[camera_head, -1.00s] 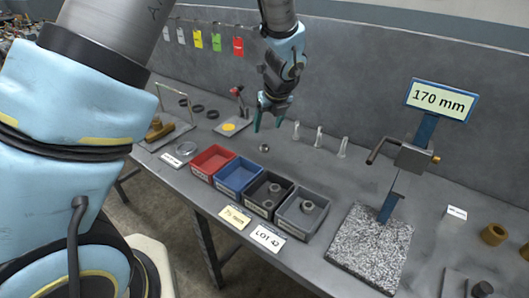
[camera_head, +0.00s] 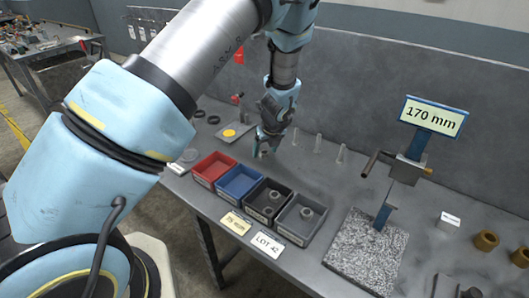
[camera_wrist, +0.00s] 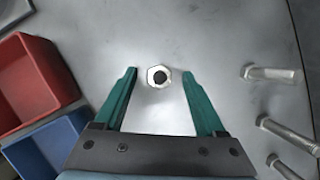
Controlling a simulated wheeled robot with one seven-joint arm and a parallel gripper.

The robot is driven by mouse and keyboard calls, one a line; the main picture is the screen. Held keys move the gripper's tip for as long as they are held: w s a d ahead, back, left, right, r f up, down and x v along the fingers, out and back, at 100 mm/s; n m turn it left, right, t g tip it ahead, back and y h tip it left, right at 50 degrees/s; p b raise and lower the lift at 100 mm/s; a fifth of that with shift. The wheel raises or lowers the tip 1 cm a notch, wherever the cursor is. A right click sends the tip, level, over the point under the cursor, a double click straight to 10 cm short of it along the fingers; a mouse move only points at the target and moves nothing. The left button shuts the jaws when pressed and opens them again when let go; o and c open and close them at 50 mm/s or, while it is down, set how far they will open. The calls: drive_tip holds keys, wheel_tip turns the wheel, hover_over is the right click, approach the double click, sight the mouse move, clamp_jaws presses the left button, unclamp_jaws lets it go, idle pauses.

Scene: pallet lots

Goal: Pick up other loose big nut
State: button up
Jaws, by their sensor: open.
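A loose big nut (camera_wrist: 158,76) of bright metal lies flat on the grey table in the wrist view, with its dark hole facing up. My gripper (camera_wrist: 158,85) is open, its two green fingers on either side of the nut in that view, and nothing is held. In the head view my gripper (camera_head: 264,152) points down over the table behind the bins, and the nut there is mostly hidden by it. Other nuts (camera_head: 307,213) sit in the grey bin (camera_head: 292,232) and in the black bin (camera_head: 254,213).
A red bin (camera_head: 206,181) and a blue bin (camera_head: 231,194) stand left of the black bin. Several upright bolts (camera_head: 318,143) stand right of my gripper. A gauge stand (camera_head: 410,165) on a granite plate (camera_head: 355,262) is at the right. Table between bolts and bins is clear.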

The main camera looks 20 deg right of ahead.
drive_tip(key=shift+c, duration=0.3)
clamp_jaws()
idle(0.3)
